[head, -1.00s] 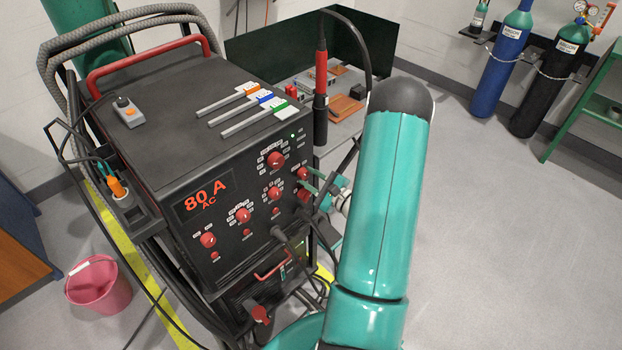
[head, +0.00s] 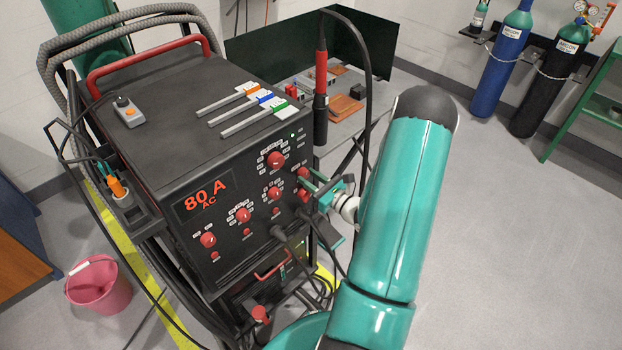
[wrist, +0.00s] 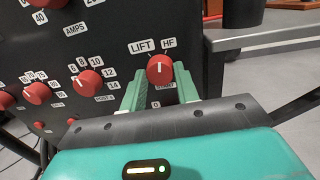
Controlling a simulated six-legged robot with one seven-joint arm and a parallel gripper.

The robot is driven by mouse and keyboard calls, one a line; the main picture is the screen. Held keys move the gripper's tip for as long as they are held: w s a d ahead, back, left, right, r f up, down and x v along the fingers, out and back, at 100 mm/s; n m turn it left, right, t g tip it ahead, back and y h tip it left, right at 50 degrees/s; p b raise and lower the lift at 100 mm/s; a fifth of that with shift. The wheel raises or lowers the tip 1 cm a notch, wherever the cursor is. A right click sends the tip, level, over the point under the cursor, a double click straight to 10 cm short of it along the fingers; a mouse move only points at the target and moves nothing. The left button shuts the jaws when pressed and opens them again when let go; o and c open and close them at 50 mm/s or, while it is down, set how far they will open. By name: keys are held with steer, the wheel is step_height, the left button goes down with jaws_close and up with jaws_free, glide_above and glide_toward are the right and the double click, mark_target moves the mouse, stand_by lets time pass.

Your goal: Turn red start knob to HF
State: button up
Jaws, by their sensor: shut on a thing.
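The red start knob (wrist: 160,69) is on the dark front panel of the welding machine, below the LIFT label (wrist: 142,46) and the HF label (wrist: 169,43). Its white mark points about straight up, between the two labels and closer to HF. My gripper (wrist: 161,84) has one green finger on each side of the knob and is shut on it. In the head view the start knob (head: 302,172) is at the right edge of the panel, partly covered by the fingers of my gripper (head: 308,183).
Other red knobs (wrist: 90,82) sit left of the start knob. A torch with a red handle (head: 321,72) stands at the machine's right side, its cable looping behind my arm. Cables hang below the panel. Open floor lies to the right.

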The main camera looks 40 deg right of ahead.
steer(key=shift+m, duration=1.8)
steer(key=o, duration=1)
steer(key=shift+s, duration=0.1)
steer(key=s, duration=0.9)
steer(key=s+f, duration=0.1)
steer(key=s, duration=0.3)
steer(key=shift+s+d, duration=0.3)
steer(key=shift+d, duration=0.1)
